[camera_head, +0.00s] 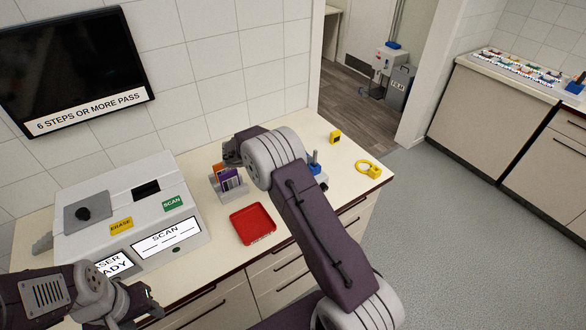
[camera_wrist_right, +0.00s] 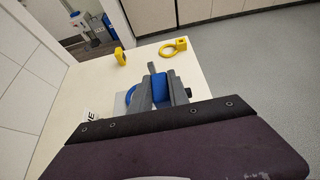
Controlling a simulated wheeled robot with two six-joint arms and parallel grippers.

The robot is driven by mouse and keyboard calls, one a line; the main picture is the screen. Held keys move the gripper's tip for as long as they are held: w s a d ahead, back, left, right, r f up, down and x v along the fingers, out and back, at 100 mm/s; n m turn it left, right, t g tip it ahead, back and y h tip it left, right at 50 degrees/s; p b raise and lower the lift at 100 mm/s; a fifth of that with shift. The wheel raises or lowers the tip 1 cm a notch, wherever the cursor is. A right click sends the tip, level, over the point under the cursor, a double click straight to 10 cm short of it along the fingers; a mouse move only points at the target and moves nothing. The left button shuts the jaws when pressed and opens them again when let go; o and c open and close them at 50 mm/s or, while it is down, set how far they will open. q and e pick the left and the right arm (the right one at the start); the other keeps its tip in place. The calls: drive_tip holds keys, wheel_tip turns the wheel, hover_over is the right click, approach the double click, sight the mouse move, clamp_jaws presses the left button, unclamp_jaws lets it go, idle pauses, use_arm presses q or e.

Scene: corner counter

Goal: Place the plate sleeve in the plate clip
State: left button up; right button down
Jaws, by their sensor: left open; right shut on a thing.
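A grey rack (camera_head: 232,196) stands on the counter with purple, white and orange flat packets (camera_head: 229,181) upright in it; these look like plate sleeves. My left gripper (camera_head: 148,301) is open and empty at the lower left.
A red tray (camera_head: 253,223) lies in front of the rack. A white scanner (camera_head: 130,215) fills the counter's left. A yellow block (camera_head: 335,137) and a yellow ring (camera_head: 367,169) lie at the right end, with bare counter between them.

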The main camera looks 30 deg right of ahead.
drive_tip(key=w+a+f, duration=0.1)
drive_tip(key=f, duration=0.1)
drive_tip(key=shift+w+a+f, duration=0.3)
drive_tip(key=shift+w+a, duration=0.05)
drive_tip(key=shift+w, duration=0.05)
wheel_tip(320, 180, down, 2)
drive_tip(key=shift+s+a+f+p, duration=0.15)
drive_tip(key=shift+f+p, duration=0.05)
drive_tip(key=shift+p, duration=0.5)
drive_tip(key=shift+a+f, duration=0.1)
drive_tip(key=shift+f, duration=0.45)
use_arm(q)
drive_tip(key=shift+w+d+r, duration=0.1)
drive_tip(key=shift+d+r, duration=0.05)
drive_tip(key=shift+r, duration=0.3)
drive_tip(key=shift+w+d+r, duration=0.1)
drive_tip(key=shift+d+r, duration=0.05)
drive_tip(key=shift+r, duration=0.25)
use_arm(e)
drive_tip(key=shift+f, duration=0.1)
drive_tip(key=shift+f, duration=0.1)
drive_tip(key=c, duration=1.3)
unclamp_jaws()
use_arm(q)
drive_tip(key=shift+a+f, duration=0.1)
use_arm(e)
drive_tip(key=shift+o, duration=0.2)
